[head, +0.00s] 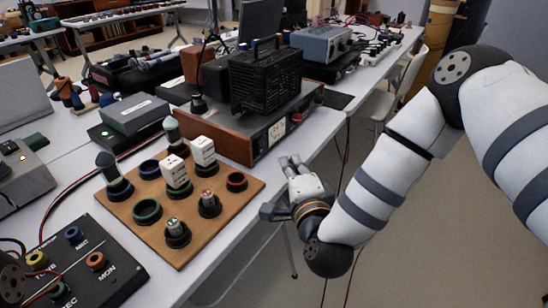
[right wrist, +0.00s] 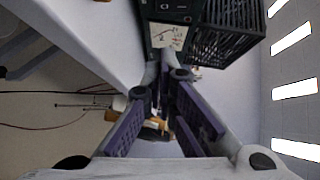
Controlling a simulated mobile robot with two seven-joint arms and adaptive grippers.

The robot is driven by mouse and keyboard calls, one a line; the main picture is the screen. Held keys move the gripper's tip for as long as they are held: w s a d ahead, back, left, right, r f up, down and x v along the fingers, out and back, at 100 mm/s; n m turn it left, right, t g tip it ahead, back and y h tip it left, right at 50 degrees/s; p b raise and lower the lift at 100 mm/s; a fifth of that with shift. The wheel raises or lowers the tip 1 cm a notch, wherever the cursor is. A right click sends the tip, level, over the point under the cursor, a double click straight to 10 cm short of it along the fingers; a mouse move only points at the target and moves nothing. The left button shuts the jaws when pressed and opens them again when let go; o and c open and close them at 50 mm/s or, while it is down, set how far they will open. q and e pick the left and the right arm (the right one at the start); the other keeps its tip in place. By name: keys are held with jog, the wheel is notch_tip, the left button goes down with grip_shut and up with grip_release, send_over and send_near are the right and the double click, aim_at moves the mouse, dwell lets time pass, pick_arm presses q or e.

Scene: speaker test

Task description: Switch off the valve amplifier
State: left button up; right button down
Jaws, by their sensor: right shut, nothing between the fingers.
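The valve amplifier (head: 240,143) is a wood-sided unit with a black slatted cage (head: 266,78) on top. It stands near the right edge of the white table. In the right wrist view the shut fingertips (right wrist: 166,64) lie just below the label (right wrist: 168,36); contact cannot be told. My left gripper is not in view.
A wooden board (head: 205,232) with several coloured rings and small pieces lies in front of the amplifier. A black control box (head: 85,262) is at the lower left. A blue-grey device (head: 326,43) stands behind. Open floor lies right of the table.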

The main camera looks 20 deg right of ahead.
aim_at(259, 147)
jog(key=w, duration=0.1)
jog(key=w+a, duration=0.1)
jog(key=w, duration=0.2)
jog(key=shift+a+f, duration=0.35)
jog(key=shift+w+a, duration=0.3)
jog(key=shift+w, duration=0.1)
jog(key=shift+f, duration=0.1)
